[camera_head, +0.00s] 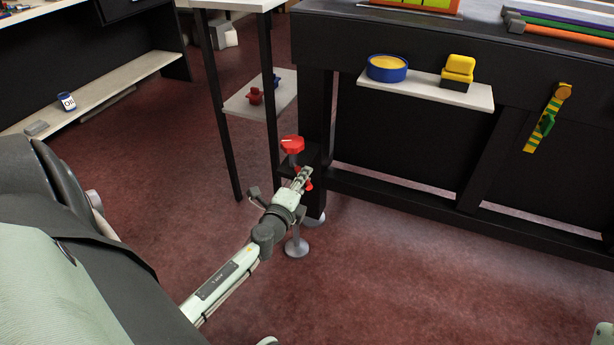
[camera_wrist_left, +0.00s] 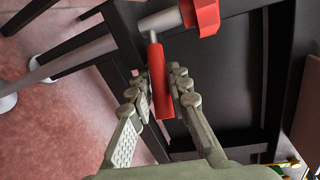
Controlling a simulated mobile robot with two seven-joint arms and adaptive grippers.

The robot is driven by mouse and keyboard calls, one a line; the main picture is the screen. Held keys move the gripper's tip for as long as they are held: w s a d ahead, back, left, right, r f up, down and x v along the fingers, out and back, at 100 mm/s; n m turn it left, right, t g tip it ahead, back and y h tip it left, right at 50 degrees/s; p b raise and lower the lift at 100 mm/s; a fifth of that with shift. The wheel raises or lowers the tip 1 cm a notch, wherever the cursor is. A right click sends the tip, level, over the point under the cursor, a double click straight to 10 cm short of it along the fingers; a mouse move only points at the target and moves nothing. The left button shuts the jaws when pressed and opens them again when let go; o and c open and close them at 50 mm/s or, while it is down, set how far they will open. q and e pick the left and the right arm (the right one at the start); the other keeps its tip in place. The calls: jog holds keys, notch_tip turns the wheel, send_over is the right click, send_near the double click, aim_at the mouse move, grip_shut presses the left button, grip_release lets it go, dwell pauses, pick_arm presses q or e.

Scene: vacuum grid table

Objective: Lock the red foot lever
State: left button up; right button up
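The red foot lever (camera_wrist_left: 160,80) hangs from a metal shaft in the left wrist view, under a red knob (camera_wrist_left: 201,17). In the head view the lever (camera_head: 307,184) is mostly hidden behind my left gripper (camera_head: 301,176), below the red knob (camera_head: 292,144) at the table's leg. In the left wrist view my left gripper (camera_wrist_left: 160,95) is open, with one finger on each side of the lever. Small gaps seem to show, but I cannot tell whether a finger touches it.
The black table leg (camera_head: 317,110) stands right behind the lever. A grey foot disc (camera_head: 297,247) is below the gripper. A small white shelf (camera_head: 262,95) with red and blue clamps is to the left. Open red carpet (camera_head: 400,290) lies to the right.

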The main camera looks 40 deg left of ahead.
pick_arm(q)
jog(key=o, duration=0.3)
jog(key=shift+d, duration=0.1)
jog(key=v, duration=1.2)
